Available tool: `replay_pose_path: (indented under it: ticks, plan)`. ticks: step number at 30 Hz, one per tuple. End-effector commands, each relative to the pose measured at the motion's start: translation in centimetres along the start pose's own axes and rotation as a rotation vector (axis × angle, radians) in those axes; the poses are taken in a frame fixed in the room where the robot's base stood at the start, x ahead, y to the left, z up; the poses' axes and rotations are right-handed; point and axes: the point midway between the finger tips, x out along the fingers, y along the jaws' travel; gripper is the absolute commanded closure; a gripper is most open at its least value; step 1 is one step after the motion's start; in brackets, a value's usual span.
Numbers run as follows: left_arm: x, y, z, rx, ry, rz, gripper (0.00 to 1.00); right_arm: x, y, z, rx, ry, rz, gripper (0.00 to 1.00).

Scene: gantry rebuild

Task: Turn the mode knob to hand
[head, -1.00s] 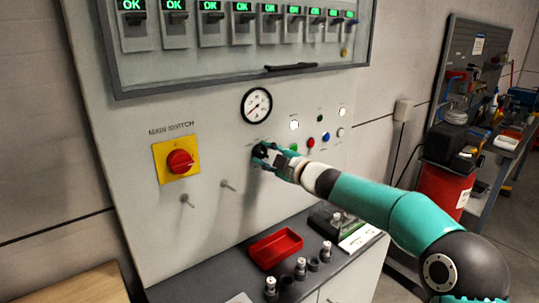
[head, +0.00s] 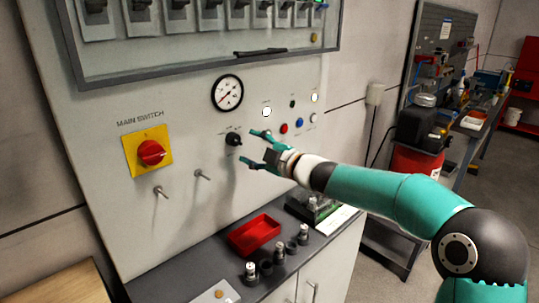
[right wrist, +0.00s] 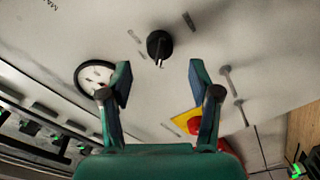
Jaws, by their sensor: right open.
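The mode knob (head: 233,139) is a small black knob on the grey panel, below the gauge and right of the main switch. It also shows in the right wrist view (right wrist: 160,46), ahead of the fingers, with a pale pointer mark on it. Small label marks sit around it, too blurred to read. My right gripper (head: 252,150) is open and empty, just right of the knob and apart from it. In the right wrist view the two fingers (right wrist: 158,82) are spread wide, with the knob beyond the gap between them. My left gripper is not in view.
The red main switch (head: 151,152) on its yellow plate is at the left. A gauge (head: 228,92) sits above the knob. Two pegs (head: 201,174) stick out at the lower left. A red tray (head: 254,235) and several fittings stand on the shelf below.

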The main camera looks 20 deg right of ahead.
Motion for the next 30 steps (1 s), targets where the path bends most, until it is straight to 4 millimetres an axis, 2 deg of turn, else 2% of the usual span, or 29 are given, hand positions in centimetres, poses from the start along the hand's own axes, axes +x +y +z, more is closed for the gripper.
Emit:
replay_pose_path:
  ticks: [1,6,12,30]
  plan:
    - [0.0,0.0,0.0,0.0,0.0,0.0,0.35,-1.2,0.1,0.1,0.002,-0.003,0.002,0.38]
    - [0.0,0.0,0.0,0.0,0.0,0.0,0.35,-4.3,0.1,0.1,0.0,-0.003,0.002,0.38]
    - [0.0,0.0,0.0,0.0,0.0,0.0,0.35,-6.2,0.0,0.1,0.0,-0.001,0.001,0.38]
    - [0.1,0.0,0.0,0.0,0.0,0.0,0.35,-6.4,0.0,0.1,0.0,0.0,0.0,0.38]
